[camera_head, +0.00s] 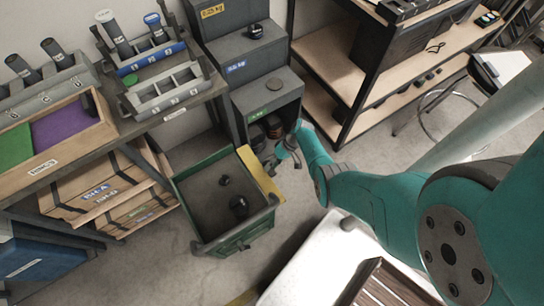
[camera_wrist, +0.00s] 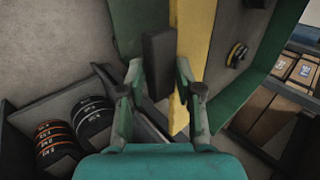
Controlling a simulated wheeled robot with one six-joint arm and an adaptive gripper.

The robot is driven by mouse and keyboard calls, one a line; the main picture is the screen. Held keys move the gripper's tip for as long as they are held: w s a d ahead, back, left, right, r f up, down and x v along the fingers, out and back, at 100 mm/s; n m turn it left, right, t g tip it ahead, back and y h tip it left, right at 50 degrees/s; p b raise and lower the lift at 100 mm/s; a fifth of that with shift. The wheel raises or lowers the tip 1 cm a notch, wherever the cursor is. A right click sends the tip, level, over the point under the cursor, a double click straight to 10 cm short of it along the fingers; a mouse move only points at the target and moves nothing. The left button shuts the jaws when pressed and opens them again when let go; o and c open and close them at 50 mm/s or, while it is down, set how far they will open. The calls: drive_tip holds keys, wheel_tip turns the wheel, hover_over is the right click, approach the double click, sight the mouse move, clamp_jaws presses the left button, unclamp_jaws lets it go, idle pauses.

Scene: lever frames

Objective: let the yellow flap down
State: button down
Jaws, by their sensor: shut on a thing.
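The yellow flap (camera_head: 262,176) runs along the right side of a green open bin (camera_head: 198,222) on the floor. It looks raised at that edge; its exact tilt is hard to tell. My gripper (camera_head: 283,157) is at the flap's far end, partly hidden by my own wrist. In the wrist view, the flap (camera_wrist: 192,45) runs down between my fingers (camera_wrist: 160,85), with a dark block (camera_wrist: 158,62) against its left face. The fingers are closed around the block and flap. Their exact contact is partly hidden.
Shelving (camera_head: 345,75) is at the right, a workbench (camera_head: 60,165) at the left. Some floor is clear beside the bin.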

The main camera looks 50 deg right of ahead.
drive_tip(key=shift+s+a+f, duration=0.1)
drive_tip(key=shift+a+f, duration=0.05)
drive_tip(key=shift+a, duration=0.35)
drive_tip(key=c, duration=1.1)
unclamp_jaws()
drive_tip(key=shift+d, duration=0.3)
drive_tip(key=shift+d+r, duration=0.15)
drive_tip(key=shift+r, duration=0.15)
drive_tip(key=v, duration=1.1)
drive_tip(key=shift+d+r, duration=0.1)
drive_tip(key=shift+o, duration=0.3)
